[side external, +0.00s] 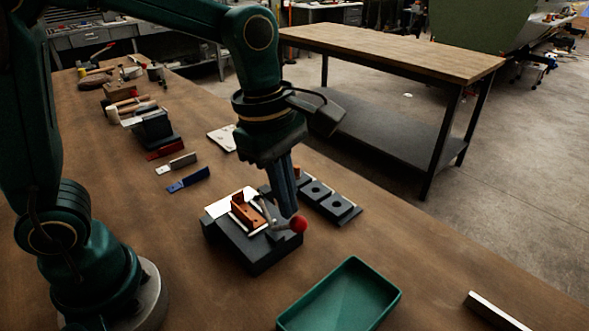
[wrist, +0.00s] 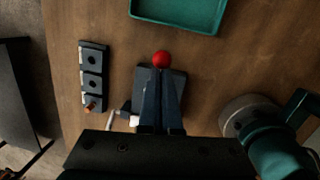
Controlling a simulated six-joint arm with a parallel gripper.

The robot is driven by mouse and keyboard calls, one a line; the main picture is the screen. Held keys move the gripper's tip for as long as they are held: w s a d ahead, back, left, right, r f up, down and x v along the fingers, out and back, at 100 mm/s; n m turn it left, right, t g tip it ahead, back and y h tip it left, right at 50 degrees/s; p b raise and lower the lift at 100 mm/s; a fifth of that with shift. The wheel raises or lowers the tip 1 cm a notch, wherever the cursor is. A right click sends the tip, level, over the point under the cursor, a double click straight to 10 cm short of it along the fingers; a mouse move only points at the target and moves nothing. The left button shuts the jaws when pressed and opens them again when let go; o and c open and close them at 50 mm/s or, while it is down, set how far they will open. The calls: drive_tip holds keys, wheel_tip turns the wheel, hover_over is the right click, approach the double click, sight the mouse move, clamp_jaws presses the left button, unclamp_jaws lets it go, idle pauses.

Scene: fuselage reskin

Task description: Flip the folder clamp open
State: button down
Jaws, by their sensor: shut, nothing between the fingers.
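The folder is a dark block (side external: 250,251) on the bench, with an orange-brown part (side external: 249,211) and white sheet on top. Its clamp lever ends in a red ball knob (side external: 298,225), low at the block's right side. My gripper (side external: 289,213) points down over the right part of the folder, its fingers together and empty. In the wrist view the fingertips (wrist: 162,72) lie just short of the red knob (wrist: 161,59); I cannot tell whether they touch it. The fingers hide much of the folder block (wrist: 179,83) and lever there.
A green tray (side external: 345,297) lies at the front right, with a metal bar (side external: 497,311) farther right. A dark block with round holes (side external: 332,199) sits behind the folder. Blue (side external: 188,180), grey and red handled pieces lie to the left. Bare bench lies between folder and tray.

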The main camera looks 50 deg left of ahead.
drive_tip(key=d+y, duration=0.1)
drive_tip(key=d+f+y, duration=0.1)
drive_tip(key=shift+d+f+y, duration=0.2)
drive_tip(key=shift+d+y, duration=0.05)
drive_tip(key=shift+y, duration=0.15)
drive_tip(key=shift+d+f+y, duration=0.9)
drive_tip(key=shift+d+f, duration=0.1)
drive_tip(key=shift+f, duration=0.1)
drive_tip(key=r, duration=0.1)
drive_tip(key=a+r, duration=0.1)
drive_tip(key=r, duration=0.2)
drive_tip(key=shift+s+a, duration=0.3)
drive_tip(key=d+v, duration=0.1)
drive_tip(key=v, duration=0.8)
drive_tip(key=shift+r, duration=0.15)
